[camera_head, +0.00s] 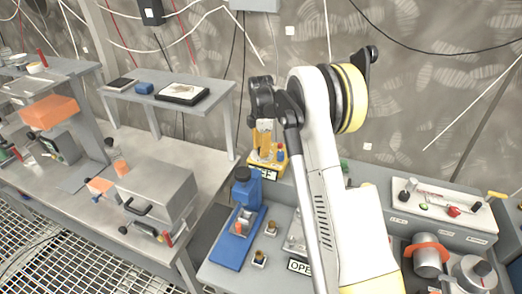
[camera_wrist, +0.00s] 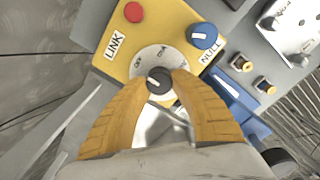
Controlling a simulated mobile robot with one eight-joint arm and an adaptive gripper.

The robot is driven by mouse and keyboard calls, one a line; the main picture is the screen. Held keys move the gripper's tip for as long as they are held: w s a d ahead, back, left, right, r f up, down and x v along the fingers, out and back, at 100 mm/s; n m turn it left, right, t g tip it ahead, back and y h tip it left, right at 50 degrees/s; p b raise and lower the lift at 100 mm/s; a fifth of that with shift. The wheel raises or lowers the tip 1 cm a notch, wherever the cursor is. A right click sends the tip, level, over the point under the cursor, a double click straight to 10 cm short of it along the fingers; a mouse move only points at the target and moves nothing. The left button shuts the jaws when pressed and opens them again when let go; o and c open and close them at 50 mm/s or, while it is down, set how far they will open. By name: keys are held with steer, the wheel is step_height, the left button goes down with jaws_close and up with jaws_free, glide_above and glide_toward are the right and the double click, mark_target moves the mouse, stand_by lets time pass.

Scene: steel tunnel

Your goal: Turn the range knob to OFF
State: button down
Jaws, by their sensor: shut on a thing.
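The yellow instrument box (camera_wrist: 190,60) fills the upper middle of the wrist view. Its black range knob (camera_wrist: 157,78) sits on a pale round dial (camera_wrist: 160,58) with small printed marks; one looks like OFF, another like mA. The knob has a white pointer line, but its exact setting is hard to read. My gripper (camera_wrist: 160,86) is shut on the knob, with an orange-yellow finger on each side. In the head view the yellow box (camera_head: 268,172) stands at the bench's back, with my gripper (camera_head: 263,130) over it and hiding the knob.
A red LINK button (camera_wrist: 133,12) and a blue NULL knob (camera_wrist: 203,35) share the box face. A blue device (camera_head: 243,205) stands close in front of it. Brass-coloured fittings (camera_head: 271,228) are nearby. A grey control console (camera_head: 440,218) is on the right.

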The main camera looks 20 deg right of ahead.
steer(key=c, duration=1.1)
jaws_free()
step_height(320, 180, up, 12)
